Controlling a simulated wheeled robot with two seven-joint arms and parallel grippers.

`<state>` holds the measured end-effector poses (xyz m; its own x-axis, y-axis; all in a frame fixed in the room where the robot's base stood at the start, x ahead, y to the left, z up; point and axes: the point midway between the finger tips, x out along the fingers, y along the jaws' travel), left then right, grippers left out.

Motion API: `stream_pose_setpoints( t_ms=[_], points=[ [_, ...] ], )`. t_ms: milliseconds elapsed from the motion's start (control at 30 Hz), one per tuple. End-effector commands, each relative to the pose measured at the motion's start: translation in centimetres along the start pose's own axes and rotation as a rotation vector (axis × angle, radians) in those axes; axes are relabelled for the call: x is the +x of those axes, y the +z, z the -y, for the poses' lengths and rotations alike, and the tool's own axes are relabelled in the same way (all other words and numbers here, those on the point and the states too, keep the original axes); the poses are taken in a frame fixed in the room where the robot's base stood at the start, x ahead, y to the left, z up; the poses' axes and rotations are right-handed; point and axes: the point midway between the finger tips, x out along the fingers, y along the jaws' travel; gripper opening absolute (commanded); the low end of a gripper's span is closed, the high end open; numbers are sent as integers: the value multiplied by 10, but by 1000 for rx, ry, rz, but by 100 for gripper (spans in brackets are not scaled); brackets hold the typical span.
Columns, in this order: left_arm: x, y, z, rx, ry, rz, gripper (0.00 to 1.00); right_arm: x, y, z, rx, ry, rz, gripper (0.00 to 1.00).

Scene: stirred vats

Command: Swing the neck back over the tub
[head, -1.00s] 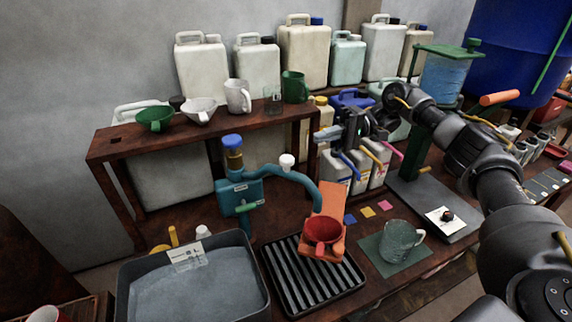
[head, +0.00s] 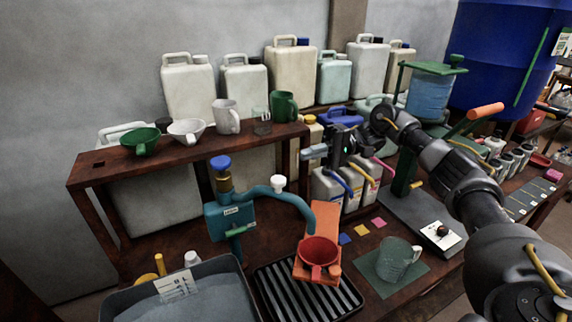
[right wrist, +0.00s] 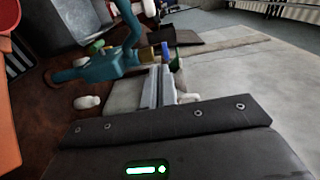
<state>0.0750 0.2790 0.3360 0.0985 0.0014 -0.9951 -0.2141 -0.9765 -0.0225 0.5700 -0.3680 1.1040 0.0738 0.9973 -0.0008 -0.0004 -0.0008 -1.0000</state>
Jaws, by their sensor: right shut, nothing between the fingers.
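The teal tap stand (head: 230,217) has a blue cap. Its curved blue neck (head: 285,199) reaches to the right, with a white knob (head: 278,182) on it. The neck's free end is by an orange stand (head: 324,222) above a red cup (head: 318,250), not over the tub. The grey tub (head: 235,275) is at the lower left, cut off by the frame edge. My right gripper (head: 312,152) is shut and empty, above and apart from the neck. Its fingers (right wrist: 157,88) also show in the right wrist view, with the teal stand (right wrist: 110,64) beyond. My left gripper is out of view.
A wooden shelf (head: 190,158) with cups and bowls stands behind the tap. Several jugs with coloured spouts stand right of it, close to my right gripper. A glass mug (head: 398,260) stands on a green mat.

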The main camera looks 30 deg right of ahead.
Motion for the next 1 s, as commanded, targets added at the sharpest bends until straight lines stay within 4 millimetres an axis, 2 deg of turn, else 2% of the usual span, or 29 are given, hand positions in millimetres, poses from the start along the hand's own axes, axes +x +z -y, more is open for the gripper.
stream_pose_setpoints(
  t_ms=[100, 167, 400, 700, 1000],
  points=[
    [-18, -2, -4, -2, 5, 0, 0, 19, 1, 4, 2, -2, 6, 0],
    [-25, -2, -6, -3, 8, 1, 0, 28, 1, 5, 1, -3, 4, 0],
    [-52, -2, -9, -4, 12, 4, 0, 80, 1, 5, 1, -3, 3, 0],
    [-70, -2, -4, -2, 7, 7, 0, 86, 31, 2, 1, 0, 0, 0],
    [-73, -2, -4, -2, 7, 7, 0, 88, 38, 0, 0, 0, -1, 0]
  ],
)
